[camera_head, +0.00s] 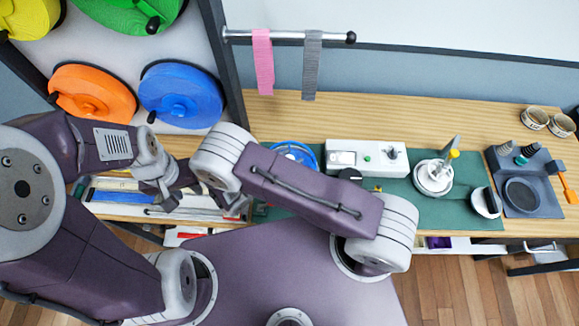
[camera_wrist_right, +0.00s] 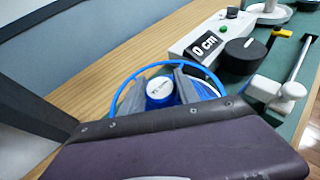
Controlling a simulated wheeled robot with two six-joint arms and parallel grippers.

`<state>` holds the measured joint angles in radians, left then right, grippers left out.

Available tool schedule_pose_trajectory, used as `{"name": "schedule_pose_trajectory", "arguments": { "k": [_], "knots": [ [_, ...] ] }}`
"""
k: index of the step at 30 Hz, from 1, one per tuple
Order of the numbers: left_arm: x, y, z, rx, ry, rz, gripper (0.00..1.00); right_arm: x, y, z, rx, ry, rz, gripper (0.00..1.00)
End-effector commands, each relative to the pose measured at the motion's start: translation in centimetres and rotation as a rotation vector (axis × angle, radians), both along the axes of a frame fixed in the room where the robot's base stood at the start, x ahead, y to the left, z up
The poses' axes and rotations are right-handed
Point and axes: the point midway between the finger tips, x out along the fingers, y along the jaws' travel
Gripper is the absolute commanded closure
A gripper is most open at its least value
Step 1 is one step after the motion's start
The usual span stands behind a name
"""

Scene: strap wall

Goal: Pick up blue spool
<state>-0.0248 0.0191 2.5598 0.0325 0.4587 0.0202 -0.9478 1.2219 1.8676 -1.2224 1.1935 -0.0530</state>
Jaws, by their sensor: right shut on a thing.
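A blue spool with a thin outer ring (camera_head: 293,149) lies at the left end of the green mat in the head view, partly hidden by my right arm. In the right wrist view, my right gripper (camera_wrist_right: 159,90) is shut on this blue spool (camera_wrist_right: 148,66), with grey fingers on either side of its round blue hub with a pale top. The right gripper is hidden in the head view. A large blue reel (camera_head: 181,96) hangs on the wall panel. My left gripper (camera_head: 166,194) is over the tray at left; its fingers are too small to judge.
Pink (camera_head: 263,62) and grey straps (camera_head: 312,66) hang from a rod above. The wooden bench (camera_head: 420,116) is clear behind the mat.

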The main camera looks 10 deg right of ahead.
Motion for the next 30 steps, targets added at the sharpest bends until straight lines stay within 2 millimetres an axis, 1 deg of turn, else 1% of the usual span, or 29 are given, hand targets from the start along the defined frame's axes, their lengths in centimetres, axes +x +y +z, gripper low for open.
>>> {"name": "schedule_pose_trajectory", "arguments": {
  "k": [11, 14, 16, 20, 21, 26, 30],
  "knots": [
    [0.0, 0.0, -0.1, 0.000, 0.000, 0.000, 0.64, 0.0, -0.1, 0.3, -0.002, -0.003, -0.002, 1.00],
    [0.0, 0.0, -0.2, 0.000, 0.000, 0.000, 0.64, 0.1, 0.0, 0.9, -0.001, -0.004, -0.002, 1.00],
    [0.0, 0.0, -0.4, 0.000, 0.000, 0.000, 0.64, 0.1, 0.0, 1.6, -0.001, -0.004, -0.002, 1.00],
    [0.0, 0.0, -0.9, 0.000, 0.000, 0.000, 0.64, 0.1, 0.0, 3.7, 0.002, -0.006, -0.002, 1.00],
    [0.0, 0.0, -1.1, 0.000, 0.000, 0.000, 0.64, -0.1, -0.4, 4.4, -0.001, -0.004, -0.003, 1.00],
    [0.0, 0.0, -1.7, 0.000, 0.000, 0.000, 0.64, -1.3, -3.6, 6.2, -0.004, -0.001, -0.003, 1.00],
    [0.0, 0.0, -2.3, 0.000, 0.000, 0.000, 0.64, -2.5, -6.6, 8.1, -0.003, -0.003, -0.004, 1.00]
  ]
}}
